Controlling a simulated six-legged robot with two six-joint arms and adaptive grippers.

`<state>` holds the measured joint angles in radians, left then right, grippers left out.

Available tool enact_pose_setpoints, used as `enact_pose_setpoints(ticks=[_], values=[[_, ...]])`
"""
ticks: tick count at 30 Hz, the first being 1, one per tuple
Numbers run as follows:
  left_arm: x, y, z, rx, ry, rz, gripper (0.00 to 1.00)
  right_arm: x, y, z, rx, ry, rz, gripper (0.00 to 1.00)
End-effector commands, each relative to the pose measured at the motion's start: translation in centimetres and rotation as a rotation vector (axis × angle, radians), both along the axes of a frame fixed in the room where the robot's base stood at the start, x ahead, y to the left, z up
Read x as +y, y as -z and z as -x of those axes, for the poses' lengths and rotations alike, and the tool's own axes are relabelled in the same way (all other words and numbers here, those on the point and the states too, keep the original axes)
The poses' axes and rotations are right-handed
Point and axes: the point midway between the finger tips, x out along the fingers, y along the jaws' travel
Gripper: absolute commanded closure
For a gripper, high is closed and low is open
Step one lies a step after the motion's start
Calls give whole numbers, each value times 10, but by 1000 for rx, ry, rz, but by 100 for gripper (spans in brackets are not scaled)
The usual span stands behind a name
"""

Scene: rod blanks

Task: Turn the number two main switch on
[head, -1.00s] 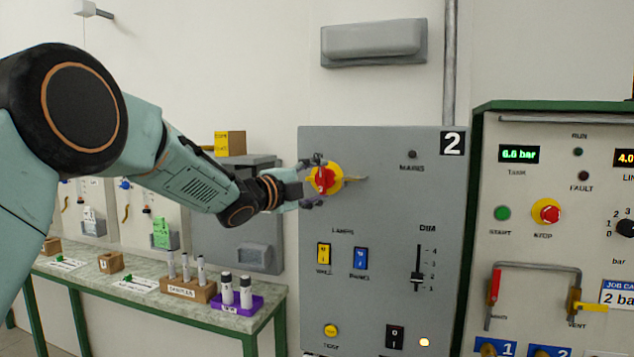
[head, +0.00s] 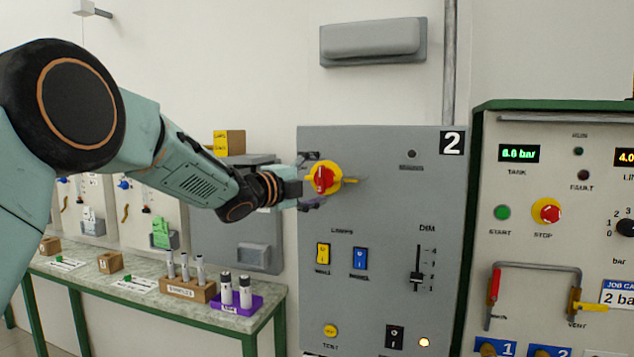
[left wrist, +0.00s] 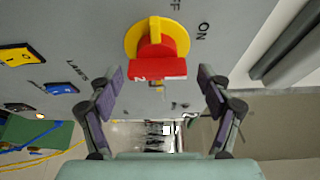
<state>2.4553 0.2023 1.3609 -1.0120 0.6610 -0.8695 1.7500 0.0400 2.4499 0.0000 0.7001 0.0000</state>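The number two main switch (head: 324,180) is a red rotary handle on a yellow disc, high on the grey panel (head: 385,215) marked 2. It also shows at the top middle of the left wrist view (left wrist: 160,58), with a 2 on its red handle and the words ON and OFF partly in view beside it. The mains lamp (head: 412,154) to its right is dark. My left gripper (head: 306,181) is open in front of the switch; in the left wrist view its fingers (left wrist: 158,88) stand wide apart on either side, not visibly touching the handle. My right gripper is out of view.
Below the switch are yellow and blue lamp switches (head: 323,254), a dim slider (head: 417,282) and a yellow test button (head: 330,331). A cream panel (head: 540,190) with a stop button stands to the right. A bench (head: 150,285) with sample bottles is at the left.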

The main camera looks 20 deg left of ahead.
Motion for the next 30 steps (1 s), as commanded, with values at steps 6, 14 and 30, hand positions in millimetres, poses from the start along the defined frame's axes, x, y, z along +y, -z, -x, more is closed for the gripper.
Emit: enact_pose_setpoints(ticks=[6, 14, 30], values=[[0, 3, 0, 4, 1, 0, 17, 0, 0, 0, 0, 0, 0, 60], [5, 3, 9, 6, 0, 2, 17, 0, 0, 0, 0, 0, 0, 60], [41, 0, 91, 3, 0, 6, 17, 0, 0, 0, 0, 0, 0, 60]])
